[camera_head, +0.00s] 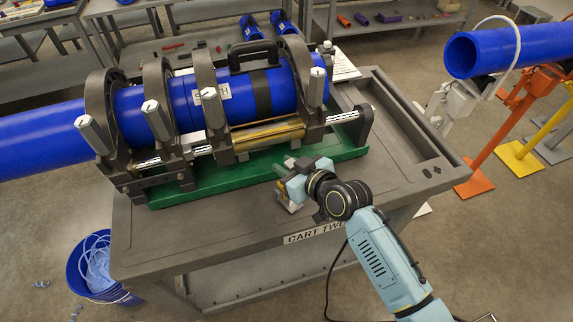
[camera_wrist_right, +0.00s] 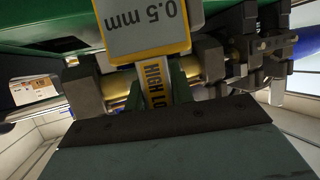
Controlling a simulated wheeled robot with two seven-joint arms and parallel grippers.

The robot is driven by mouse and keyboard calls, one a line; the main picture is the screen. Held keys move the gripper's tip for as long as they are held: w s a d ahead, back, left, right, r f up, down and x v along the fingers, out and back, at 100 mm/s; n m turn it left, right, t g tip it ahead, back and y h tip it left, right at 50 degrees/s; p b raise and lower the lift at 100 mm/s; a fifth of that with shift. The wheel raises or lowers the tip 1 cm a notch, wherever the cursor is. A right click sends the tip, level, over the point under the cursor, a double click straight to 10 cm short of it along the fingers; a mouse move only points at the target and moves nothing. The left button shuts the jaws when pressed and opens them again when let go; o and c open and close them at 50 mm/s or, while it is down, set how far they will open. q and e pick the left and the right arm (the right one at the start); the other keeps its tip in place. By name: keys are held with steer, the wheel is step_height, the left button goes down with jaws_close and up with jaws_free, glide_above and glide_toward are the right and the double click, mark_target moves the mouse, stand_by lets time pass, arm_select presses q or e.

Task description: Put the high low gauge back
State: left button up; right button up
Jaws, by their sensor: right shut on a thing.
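The high low gauge (camera_wrist_right: 152,28) shows in the right wrist view as a grey plate with a yellow border, marked "0.5 mm", on a yellow and white strip lettered "HIGH LO". My right gripper (camera_head: 285,186) is shut on it. In the head view the gripper is over the front of the grey cart (camera_head: 235,225), beside the green base of the fusion machine (camera_head: 185,182). The gauge is mostly hidden there by the gripper. My left gripper is not in view.
The fusion machine clamps a blue pipe (camera_head: 40,138) with several dark rings. The cart's right top (camera_head: 405,150) is clear. A blue bucket (camera_head: 78,272) stands at the cart's left. Another blue pipe (camera_head: 520,50) rests on stands at the right.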

steer(key=shift+f, duration=0.1)
steer(key=o, duration=0.9)
steer(key=shift+o, duration=0.2)
